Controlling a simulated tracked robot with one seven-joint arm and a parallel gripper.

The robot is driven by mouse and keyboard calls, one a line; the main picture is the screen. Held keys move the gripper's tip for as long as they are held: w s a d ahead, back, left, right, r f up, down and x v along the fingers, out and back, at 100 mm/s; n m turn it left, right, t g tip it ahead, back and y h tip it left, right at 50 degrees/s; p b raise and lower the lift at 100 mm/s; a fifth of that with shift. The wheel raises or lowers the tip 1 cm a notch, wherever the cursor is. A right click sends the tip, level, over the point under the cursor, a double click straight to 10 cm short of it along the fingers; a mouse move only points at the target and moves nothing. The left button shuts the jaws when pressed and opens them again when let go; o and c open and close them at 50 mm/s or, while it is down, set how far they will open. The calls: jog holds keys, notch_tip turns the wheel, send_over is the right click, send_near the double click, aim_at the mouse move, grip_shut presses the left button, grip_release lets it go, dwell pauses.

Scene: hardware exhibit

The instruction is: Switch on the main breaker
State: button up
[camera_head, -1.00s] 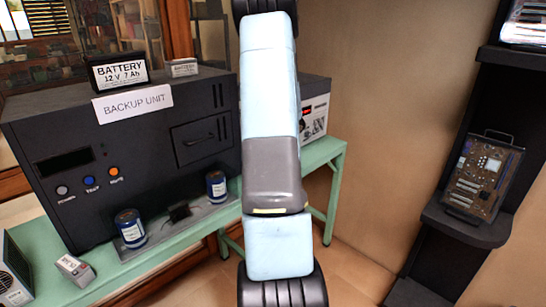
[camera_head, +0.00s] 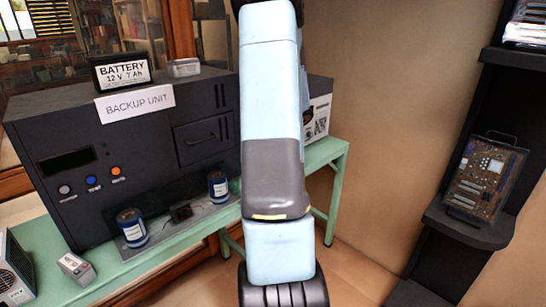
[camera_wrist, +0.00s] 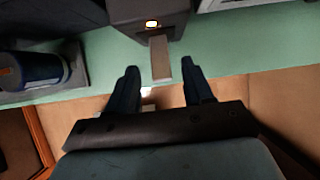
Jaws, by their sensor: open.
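In the wrist view, a dark grey box (camera_wrist: 147,12) with a small lit amber-white light (camera_wrist: 151,24) stands on the green bench at the top. A grey lever-like bar (camera_wrist: 160,58) sticks out from it toward me; it looks like the breaker's handle, but no label is readable. My gripper (camera_wrist: 160,78) is open, its two dark fingers apart, with the bar's end ahead and roughly between the fingertips. I see no contact. In the head view, my arm hides the gripper and this box.
A dark shelf (camera_head: 468,228) holding a circuit board (camera_head: 485,180) is at right.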

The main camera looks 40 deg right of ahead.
jog(key=v, duration=0.9)
jog(key=shift+d, duration=0.1)
jog(key=a+r+n+y, duration=0.1)
jog(key=a+r+n, duration=0.35)
jog(key=a, duration=0.35)
jog(key=a+r+n, duration=0.3)
jog(key=a+n, duration=0.3)
jog(key=a, duration=0.3)
jog(key=a+r+n+y, duration=0.1)
jog(key=a+r+n, duration=0.35)
jog(key=a, duration=0.35)
jog(key=s+a+r+n+h, duration=0.1)
jog(key=s+a+r+n, duration=0.2)
jog(key=s+a+n, duration=1.3)
jog(key=a+n, duration=0.2)
jog(key=n, duration=0.3)
jog(key=shift+s+a+h, duration=0.2)
jog(key=shift+s+h, duration=0.2)
dwell(0.3)
